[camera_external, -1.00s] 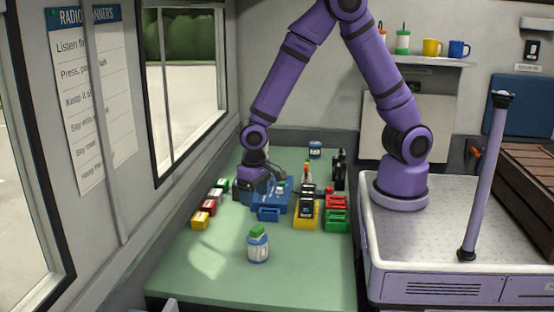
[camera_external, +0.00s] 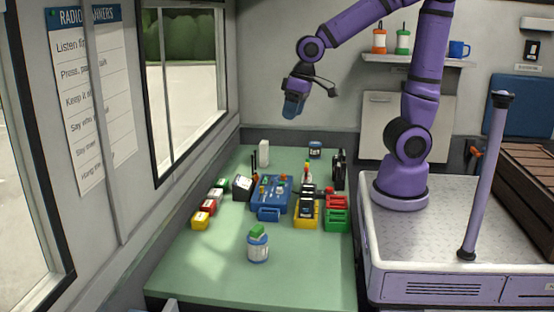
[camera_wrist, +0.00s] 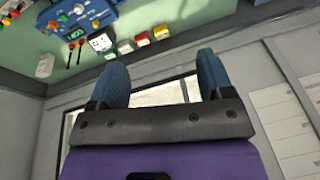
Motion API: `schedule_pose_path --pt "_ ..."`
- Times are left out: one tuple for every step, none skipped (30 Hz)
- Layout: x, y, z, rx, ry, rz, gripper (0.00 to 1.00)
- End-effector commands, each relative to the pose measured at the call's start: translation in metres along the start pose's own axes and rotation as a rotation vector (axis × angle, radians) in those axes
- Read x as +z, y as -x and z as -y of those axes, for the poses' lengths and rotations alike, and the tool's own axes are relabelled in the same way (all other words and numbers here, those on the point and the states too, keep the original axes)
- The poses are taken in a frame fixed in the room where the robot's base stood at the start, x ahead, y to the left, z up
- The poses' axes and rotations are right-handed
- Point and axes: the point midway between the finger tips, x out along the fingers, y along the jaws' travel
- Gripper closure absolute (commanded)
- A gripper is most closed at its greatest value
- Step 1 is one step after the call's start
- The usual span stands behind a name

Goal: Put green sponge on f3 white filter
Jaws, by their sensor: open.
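A small green block (camera_external: 257,231), which may be the green sponge, sits tilted on top of a white jar with a blue label (camera_external: 257,248) at the front of the green table. I cannot read a mark on the jar, so I cannot tell whether it is the f3 white filter. A plain white upright block (camera_external: 264,152) stands at the back left of the table. My gripper (camera_external: 293,108) is raised above the back of the table, well away from these things. In the wrist view its blue fingers (camera_wrist: 162,70) are spread and empty.
A blue toolbox-like unit (camera_external: 272,194) stands mid-table, with a black box (camera_external: 242,188) to its left. Yellow (camera_external: 306,210) and green (camera_external: 337,220) cases stand to its right. Small boxes (camera_external: 208,206) line the left edge. A second jar (camera_external: 315,150) is at the back.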

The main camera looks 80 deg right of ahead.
Motion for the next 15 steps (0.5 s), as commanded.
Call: schedule_pose_path --pt "0.007 0.015 -0.008 -0.004 0.011 -0.025 0.26" --pt "0.012 0.023 -0.012 -0.004 0.021 -0.036 0.26" --pt "0.018 0.032 -0.018 -0.004 0.034 -0.051 0.26" --pt "0.024 0.039 -0.022 -0.004 0.044 -0.062 0.26" --pt "0.029 0.045 -0.026 -0.003 0.053 -0.074 0.26" --pt "0.036 0.054 -0.031 -0.002 0.066 -0.089 0.26" --pt "0.042 0.06 -0.035 0.0 0.075 -0.1 0.26" --pt "0.048 0.066 -0.039 0.002 0.085 -0.112 0.26" --pt "0.055 0.073 -0.044 0.005 0.098 -0.128 0.26" --pt "0.062 0.078 -0.048 0.009 0.107 -0.138 0.26" --pt "0.068 0.082 -0.051 0.012 0.116 -0.148 0.26" --pt "0.075 0.088 -0.055 0.017 0.128 -0.163 0.26" --pt "0.081 0.092 -0.058 0.021 0.136 -0.171 0.26" --pt "0.086 0.095 -0.06 0.025 0.145 -0.18 0.26" --pt "0.092 0.099 -0.064 0.03 0.154 -0.191 0.26"
